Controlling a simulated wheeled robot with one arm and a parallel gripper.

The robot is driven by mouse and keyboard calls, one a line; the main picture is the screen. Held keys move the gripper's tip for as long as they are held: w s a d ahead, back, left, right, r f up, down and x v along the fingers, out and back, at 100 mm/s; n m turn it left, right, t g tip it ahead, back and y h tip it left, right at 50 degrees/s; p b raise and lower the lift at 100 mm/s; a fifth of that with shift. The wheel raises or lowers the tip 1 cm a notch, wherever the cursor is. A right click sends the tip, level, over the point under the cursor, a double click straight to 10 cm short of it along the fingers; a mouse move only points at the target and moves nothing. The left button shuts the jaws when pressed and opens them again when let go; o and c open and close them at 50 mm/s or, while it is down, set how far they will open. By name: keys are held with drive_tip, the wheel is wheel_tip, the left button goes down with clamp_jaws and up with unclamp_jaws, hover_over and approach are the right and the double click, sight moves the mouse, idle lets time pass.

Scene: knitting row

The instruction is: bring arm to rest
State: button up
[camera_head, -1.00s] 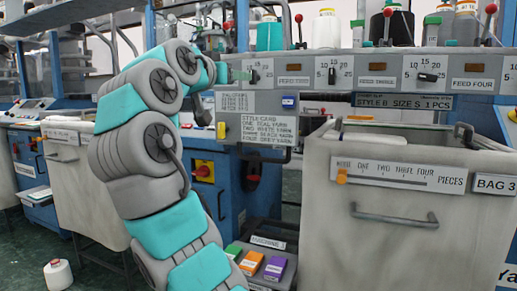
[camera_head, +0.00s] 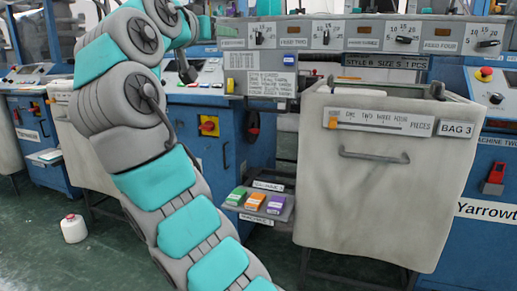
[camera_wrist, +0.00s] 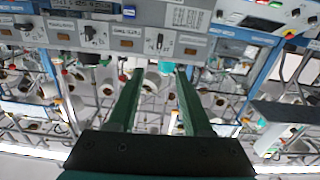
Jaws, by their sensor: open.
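My arm rises from the bottom of the head view, its grey and teal links folding up to the upper left. The machine's grey feed panel (camera_wrist: 75,32) lies beyond the fingertips, and the wrist picture looks upside down.
A grey bin labelled BAG 3 (camera_head: 385,200) stands to the right of my arm. A small tray (camera_head: 282,213) carries green, orange and purple blocks. The feed panel (camera_head: 370,35) runs behind. A white cone (camera_head: 73,229) stands on the floor at left.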

drive_tip(key=w+d+f+n+g+h, duration=0.1)
drive_tip(key=w+d+f+n+g, duration=0.15)
drive_tip(key=d+f, duration=0.35)
drive_tip(key=w+d+f+n+g, duration=0.2)
drive_tip(key=d+f+g, duration=0.1)
drive_tip(key=d, duration=0.5)
drive_tip(key=s+d+f+g+p, duration=0.1)
drive_tip(key=s+d+f+g, duration=0.1)
drive_tip(key=s+d+f, duration=0.4)
drive_tip(key=s+d+f+g, duration=0.3)
drive_tip(key=d+f, duration=0.2)
drive_tip(key=f, duration=0.3)
drive_tip(key=s+d+f+g+y, duration=0.2)
drive_tip(key=s+f, duration=0.5)
drive_tip(key=s, duration=0.1)
drive_tip(key=s+d+f+g+y, duration=0.1)
drive_tip(key=s+d+f+g, duration=0.1)
drive_tip(key=s+f, duration=0.6)
drive_tip(key=s+a+f+g+y, duration=0.2)
drive_tip(key=s+f, duration=0.5)
drive_tip(key=s, duration=0.4)
drive_tip(key=s+a+f+g+y, duration=0.2)
drive_tip(key=s+f, duration=0.5)
drive_tip(key=s, duration=0.4)
drive_tip(key=shift+s+a+m+p, duration=0.35)
drive_tip(key=shift+a+m, duration=0.1)
drive_tip(key=shift+a, duration=0.25)
